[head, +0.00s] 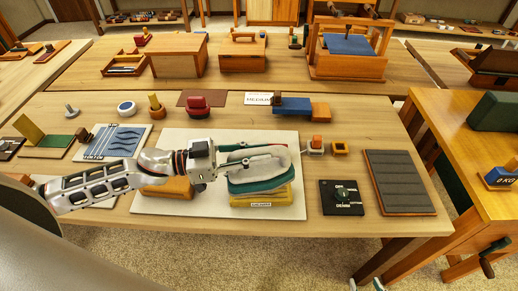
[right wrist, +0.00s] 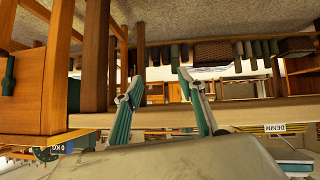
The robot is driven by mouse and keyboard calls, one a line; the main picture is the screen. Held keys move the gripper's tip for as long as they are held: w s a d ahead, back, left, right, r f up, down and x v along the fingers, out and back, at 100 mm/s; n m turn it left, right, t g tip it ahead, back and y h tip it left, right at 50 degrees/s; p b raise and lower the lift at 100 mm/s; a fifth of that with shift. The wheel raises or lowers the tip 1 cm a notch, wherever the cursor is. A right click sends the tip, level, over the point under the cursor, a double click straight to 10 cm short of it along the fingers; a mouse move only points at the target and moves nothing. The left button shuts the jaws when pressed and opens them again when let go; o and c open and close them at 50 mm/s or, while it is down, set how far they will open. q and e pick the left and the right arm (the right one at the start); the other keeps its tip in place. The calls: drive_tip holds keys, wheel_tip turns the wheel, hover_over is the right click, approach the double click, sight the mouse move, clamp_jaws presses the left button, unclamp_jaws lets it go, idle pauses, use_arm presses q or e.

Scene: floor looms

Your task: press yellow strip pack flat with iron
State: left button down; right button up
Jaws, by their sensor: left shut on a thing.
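The yellow strip pack (head: 280,194) lies on a white board (head: 150,207) in the middle of the bench, with a small label on its front edge. The iron (head: 285,157), pale grey above a teal lower part, sits directly over it and covers most of its top. My right gripper (right wrist: 158,85) is open and empty in the right wrist view.
An orange block (head: 168,187) is partly behind my left arm. A black dial box marked denim (head: 343,197) and a grey ribbed pad (head: 400,182) are on the right. A red-topped stamp (head: 198,106) and a blue block (head: 292,105) stand behind the board.

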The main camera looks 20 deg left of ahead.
sight(258, 167)
use_arm(q)
drive_tip(key=shift+d+f, duration=0.1)
drive_tip(key=shift+f, duration=0.7)
wheel_tip(258, 167, down, 3)
drive_tip(key=shift+r+b, duration=0.15)
drive_tip(key=shift+b, duration=0.5)
drive_tip(key=shift+f+b, duration=0.65)
drive_tip(key=shift+b, duration=0.15)
drive_tip(key=shift+r, duration=0.1)
use_arm(e)
drive_tip(key=shift+w+a+r+t+y, duration=0.2)
drive_tip(key=shift+w+a, duration=0.15)
drive_tip(key=shift+a, duration=0.2)
drive_tip(key=shift+w+a+r+t+y, duration=0.1)
drive_tip(key=shift+w+a+r+y, duration=0.1)
drive_tip(key=shift+w+a, duration=0.25)
drive_tip(key=shift+s+f, duration=0.25)
drive_tip(key=shift+f, duration=0.15)
use_arm(q)
drive_tip(key=shift+f, duration=0.45)
use_arm(e)
drive_tip(key=shift+w, duration=0.1)
use_arm(q)
drive_tip(key=shift+f, duration=0.1)
use_arm(e)
drive_tip(key=shift+f, duration=0.15)
idle(0.9)
